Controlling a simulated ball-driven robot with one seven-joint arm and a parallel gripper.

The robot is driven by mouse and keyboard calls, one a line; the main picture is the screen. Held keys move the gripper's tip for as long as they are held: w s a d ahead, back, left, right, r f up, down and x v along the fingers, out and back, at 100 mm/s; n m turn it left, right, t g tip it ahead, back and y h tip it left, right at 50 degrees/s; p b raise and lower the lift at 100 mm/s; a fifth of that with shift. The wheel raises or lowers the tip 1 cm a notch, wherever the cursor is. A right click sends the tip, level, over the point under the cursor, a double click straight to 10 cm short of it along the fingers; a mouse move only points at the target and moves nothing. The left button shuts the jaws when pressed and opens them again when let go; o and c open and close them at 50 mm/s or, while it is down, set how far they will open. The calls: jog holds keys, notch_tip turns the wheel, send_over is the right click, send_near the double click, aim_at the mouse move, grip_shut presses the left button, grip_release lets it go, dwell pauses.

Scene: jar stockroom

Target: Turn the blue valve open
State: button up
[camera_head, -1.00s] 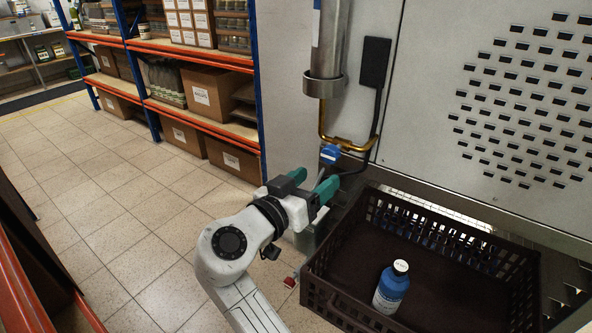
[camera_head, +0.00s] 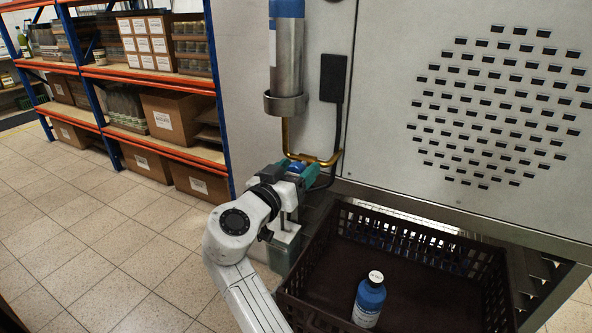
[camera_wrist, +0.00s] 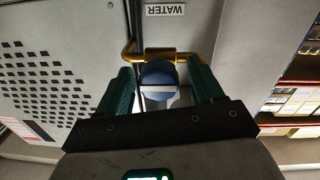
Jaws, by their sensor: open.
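The blue valve (camera_head: 296,167) sits on a brass pipe below a steel cylinder; my gripper partly hides it in the head view. In the wrist view the blue valve knob (camera_wrist: 158,75) lies between the two green fingers, with a gap on each side. My gripper (camera_head: 297,176) is open in front of the valve, and it also shows in the wrist view (camera_wrist: 158,88). The fingers do not appear to touch the knob. The brass pipe (camera_wrist: 150,55) runs just beyond it, under a "WATER" label (camera_wrist: 165,9).
A dark crate (camera_head: 405,225) with a blue, white-capped bottle (camera_head: 369,300) stands to the right below. The steel cylinder (camera_head: 286,60) hangs above the valve. A perforated grey panel (camera_head: 400,60) is behind. Shelves with boxes (camera_head: 170,115) stand left; the tiled floor (camera_head: 110,240) there is clear.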

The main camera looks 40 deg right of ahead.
jog(key=shift+d, duration=0.1)
jog(key=c, duration=1)
jog(key=shift+c, duration=0.2)
jog(key=shift+n, duration=0.3)
jog(key=n+p, duration=0.1)
jog(key=n, duration=0.2)
jog(key=shift+r+p, duration=0.1)
jog(key=shift+p, duration=0.3)
jog(key=n+p, duration=0.2)
jog(key=n, duration=0.3)
jog(key=shift+w+p, duration=0.1)
jog(key=shift+p, duration=0.2)
jog(key=n+p, duration=0.4)
jog(key=n, duration=0.1)
jog(key=shift+n+t, duration=0.3)
jog(key=shift+f+n+p, duration=0.15)
jog(key=shift+n+p, duration=0.55)
jog(key=shift+n, duration=0.4)
jog(key=shift+f+n+p, duration=0.1)
jog(key=shift+n+p, duration=0.6)
jog(key=shift+n, duration=0.4)
